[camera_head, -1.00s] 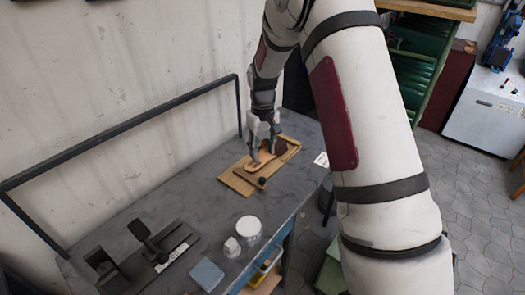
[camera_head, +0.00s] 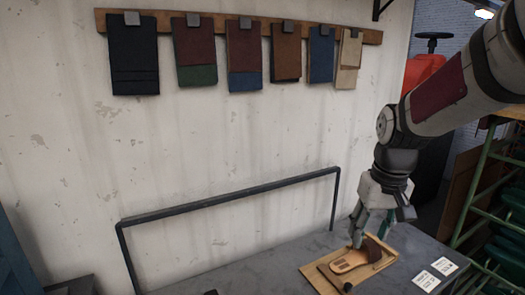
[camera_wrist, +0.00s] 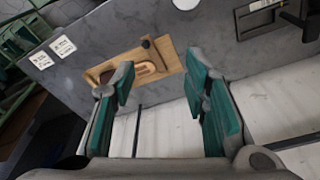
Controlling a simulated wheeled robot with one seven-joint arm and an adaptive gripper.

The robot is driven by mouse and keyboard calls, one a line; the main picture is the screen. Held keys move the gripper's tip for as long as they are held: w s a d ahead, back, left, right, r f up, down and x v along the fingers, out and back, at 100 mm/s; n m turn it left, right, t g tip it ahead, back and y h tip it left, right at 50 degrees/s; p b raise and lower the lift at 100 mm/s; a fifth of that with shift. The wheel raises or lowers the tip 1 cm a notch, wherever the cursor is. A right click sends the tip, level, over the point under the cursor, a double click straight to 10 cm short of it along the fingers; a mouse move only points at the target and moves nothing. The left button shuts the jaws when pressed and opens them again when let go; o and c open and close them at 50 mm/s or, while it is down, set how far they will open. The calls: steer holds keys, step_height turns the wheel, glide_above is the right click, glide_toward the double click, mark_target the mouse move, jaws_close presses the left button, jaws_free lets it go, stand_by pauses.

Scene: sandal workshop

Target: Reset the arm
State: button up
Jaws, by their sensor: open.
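My gripper (camera_head: 374,230) is open and empty, pointing down just above a wooden board on the grey bench. The board (camera_head: 310,272) carries a tan sandal sole (camera_head: 350,262) with a dark brown upright piece at one end, partly hidden behind my fingers in the head view. In the wrist view my gripper (camera_wrist: 162,88) shows its two teal-padded fingers wide apart with nothing between them. The board (camera_wrist: 171,52) and the sole (camera_wrist: 146,70) lie beyond the left finger, which covers part of them.
A dark metal rail (camera_head: 230,195) stands along the bench's back edge. Coloured leather pieces hang from a wooden strip (camera_head: 215,22) on the wall. Two white cards (camera_head: 436,273) lie right of the board. A green rack (camera_head: 468,205) stands at the right.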

steer(key=s+a+r+t, duration=0.1)
steer(key=s+r, duration=0.1)
steer(key=s, duration=0.9)
steer(key=s+a+r+t, duration=0.1)
steer(key=s+a+r, duration=0.1)
steer(key=s, duration=0.9)
steer(key=shift+s+a+r+m, duration=0.2)
steer(key=shift+r+m, duration=0.1)
steer(key=shift+r, duration=0.25)
steer(key=shift+d, duration=0.2)
